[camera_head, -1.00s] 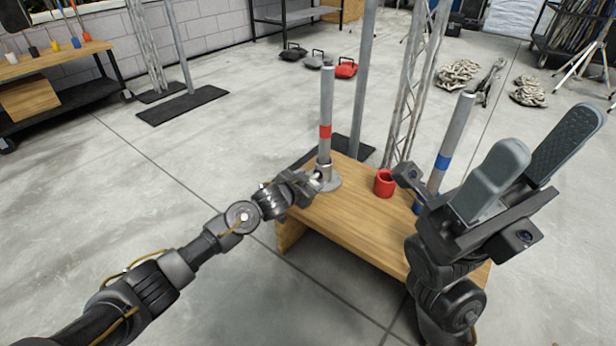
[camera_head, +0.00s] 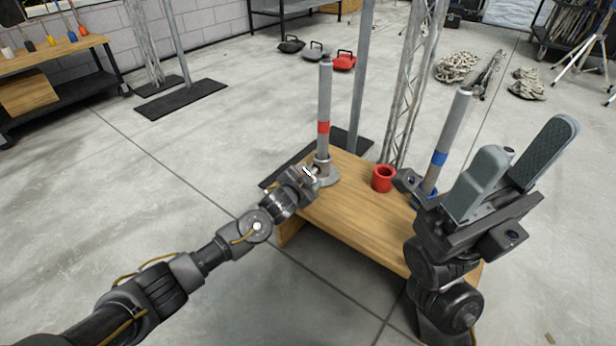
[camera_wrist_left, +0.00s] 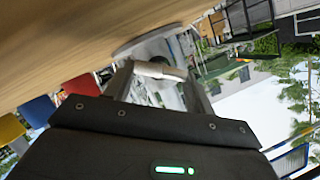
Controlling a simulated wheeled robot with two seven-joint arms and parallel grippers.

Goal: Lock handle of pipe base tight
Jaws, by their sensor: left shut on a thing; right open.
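A grey metal pipe (camera_head: 325,95) with a red band stands upright in a round grey pipe base (camera_head: 327,178) on the wooden table. My left gripper (camera_head: 311,176) is at the left side of this base, shut on its handle. In the left wrist view the handle (camera_wrist_left: 158,70) is a pale bar lying between the fingertips, in front of the round base (camera_wrist_left: 150,44). A second pipe (camera_head: 450,125) with a blue band stands further right; its base is mostly hidden behind my right arm. My right gripper (camera_head: 515,170) is open and empty, raised at the right.
A red cup-like ring (camera_head: 382,178) stands on the wooden table (camera_head: 350,222) between the two pipes. A lattice truss (camera_head: 405,90) and a grey upright post (camera_head: 361,80) rise behind the table. The floor left of the table is clear.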

